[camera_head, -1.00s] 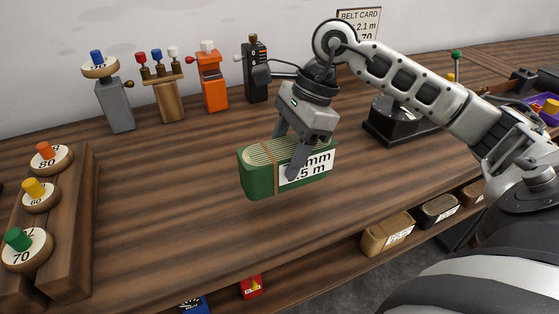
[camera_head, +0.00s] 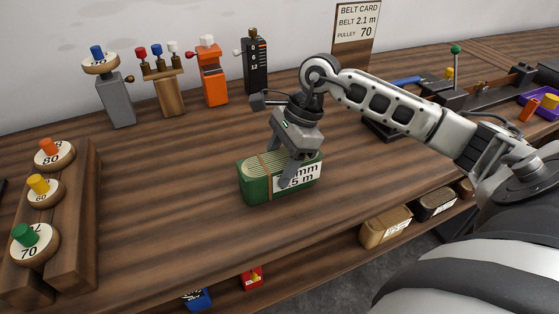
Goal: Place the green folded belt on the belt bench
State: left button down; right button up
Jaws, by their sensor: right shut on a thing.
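The green folded belt (camera_head: 262,188) is a block-like bundle with a brown band and a white label that is partly hidden by a finger. My right gripper (camera_head: 287,172) is shut on it from above, one finger over the label. The belt is at or just above the wooden belt bench (camera_head: 170,210), near its front edge; I cannot tell whether its underside touches. My left gripper is not in view.
A rack with numbered pulleys (camera_head: 36,243) stands at the left. Grey, wooden, orange (camera_head: 211,75) and black devices line the wall. A belt card (camera_head: 357,30) reads 2.1 m, pulley 70. Other belts (camera_head: 384,228) lie on the shelf below. Bench around the green belt is clear.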

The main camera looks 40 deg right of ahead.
jog(key=o, duration=1.2)
jog(key=shift+f, duration=0.2)
jog(key=o, duration=0.4)
jog(key=shift+r, duration=0.1)
jog(key=shift+r, duration=0.2)
jog(key=shift+d+r, duration=0.15)
jog(key=shift+r, duration=0.1)
jog(key=b+v, duration=0.1)
jog(key=v, duration=1)
jog(key=shift+r, duration=0.15)
jog(key=shift+s, duration=0.15)
